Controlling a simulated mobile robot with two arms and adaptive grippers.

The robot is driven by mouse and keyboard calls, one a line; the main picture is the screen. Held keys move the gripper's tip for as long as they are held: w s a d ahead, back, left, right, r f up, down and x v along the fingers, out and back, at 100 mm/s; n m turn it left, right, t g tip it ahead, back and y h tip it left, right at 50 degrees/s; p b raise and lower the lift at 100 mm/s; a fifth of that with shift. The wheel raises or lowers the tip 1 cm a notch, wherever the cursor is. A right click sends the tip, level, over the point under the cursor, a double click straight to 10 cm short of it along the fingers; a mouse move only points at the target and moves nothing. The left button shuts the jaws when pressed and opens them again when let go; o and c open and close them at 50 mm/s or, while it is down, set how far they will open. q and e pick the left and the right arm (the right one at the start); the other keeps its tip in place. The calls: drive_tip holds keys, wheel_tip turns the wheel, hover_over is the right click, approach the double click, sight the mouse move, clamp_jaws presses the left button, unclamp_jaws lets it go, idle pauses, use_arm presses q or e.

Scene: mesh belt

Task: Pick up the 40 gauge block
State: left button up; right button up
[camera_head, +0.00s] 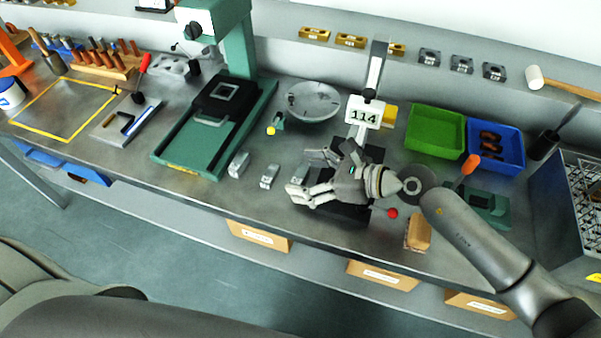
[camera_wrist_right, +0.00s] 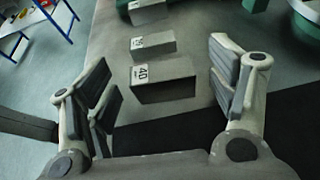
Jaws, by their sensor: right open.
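The 40 gauge block (camera_wrist_right: 163,88) is a grey metal block with a white label reading 40, on the bench in the right wrist view. In the head view the block (camera_head: 299,173) shows at the mouth of my right gripper (camera_head: 305,175). That gripper is open, its fingers spread on either side of the block, with a visible gap to it in the wrist view. Two similar labelled blocks stand in a row beyond it, a middle one (camera_head: 269,177) and a far one (camera_head: 238,165). My left gripper is not in view.
A green press stand (camera_head: 178,150) is left of the blocks. A height gauge with a 114 sign (camera_head: 364,113) rises behind my right gripper. Green (camera_head: 435,132) and blue (camera_head: 510,157) bins are at right. The bench front edge is close to the blocks.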

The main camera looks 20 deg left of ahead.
drive_tip(key=shift+x, duration=1)
drive_tip(key=shift+d, duration=0.1)
drive_tip(key=shift+c, duration=0.2)
drive_tip(key=shift+r, duration=0.15)
drive_tip(key=c, duration=1.4)
